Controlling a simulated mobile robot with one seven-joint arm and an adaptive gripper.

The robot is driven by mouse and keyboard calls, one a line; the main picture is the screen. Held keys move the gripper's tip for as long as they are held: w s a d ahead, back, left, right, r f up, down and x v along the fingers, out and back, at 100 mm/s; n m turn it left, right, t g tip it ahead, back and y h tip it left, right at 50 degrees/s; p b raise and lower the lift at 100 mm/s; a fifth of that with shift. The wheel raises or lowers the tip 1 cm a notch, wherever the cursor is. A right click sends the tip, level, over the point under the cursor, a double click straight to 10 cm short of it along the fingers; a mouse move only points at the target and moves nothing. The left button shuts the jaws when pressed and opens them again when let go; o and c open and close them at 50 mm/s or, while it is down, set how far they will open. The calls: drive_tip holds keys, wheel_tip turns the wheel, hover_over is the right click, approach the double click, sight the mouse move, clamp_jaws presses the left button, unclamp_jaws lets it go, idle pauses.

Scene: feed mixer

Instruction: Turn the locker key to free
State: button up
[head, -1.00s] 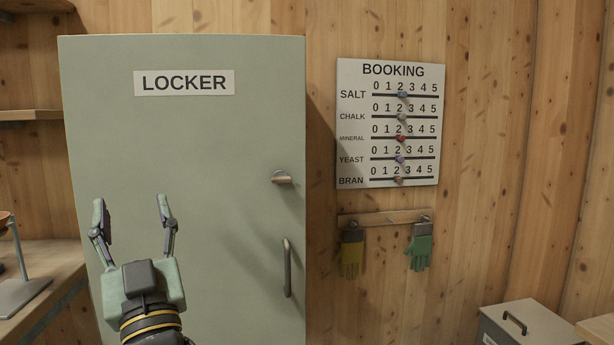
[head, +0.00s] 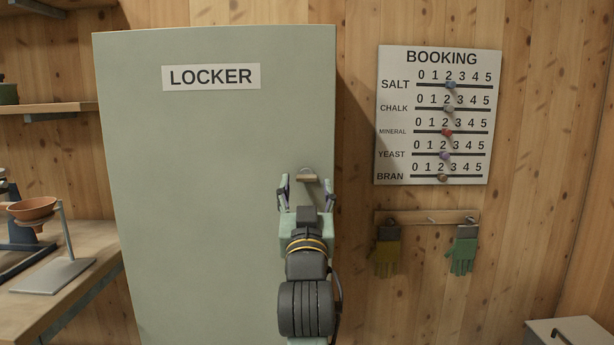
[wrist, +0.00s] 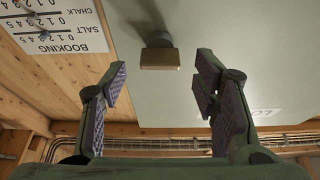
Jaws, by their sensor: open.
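The locker (head: 200,190) is a tall pale green cabinet with a LOCKER label, its door shut. The locker key (head: 308,177) is a small brass-coloured bar on a round grey base near the door's right edge; the bar lies level in the head view. My gripper (head: 306,190) is open, with its fingertips just below and either side of the key in the head view. In the wrist view the key (wrist: 160,57) shows beyond and between the open fingers (wrist: 160,85), apart from both. The door handle is hidden behind my arm.
The booking board (head: 438,115) hangs on the wooden wall to the right. Below it a peg rail (head: 428,217) holds two gloves. A bench (head: 70,270) with a scale-like stand is at the left. A grey box (head: 568,332) stands at the lower right.

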sight(307, 181)
drive_tip(key=shift+x, duration=1.5)
drive_tip(key=c, duration=1.2)
drive_tip(key=shift+o, duration=0.2)
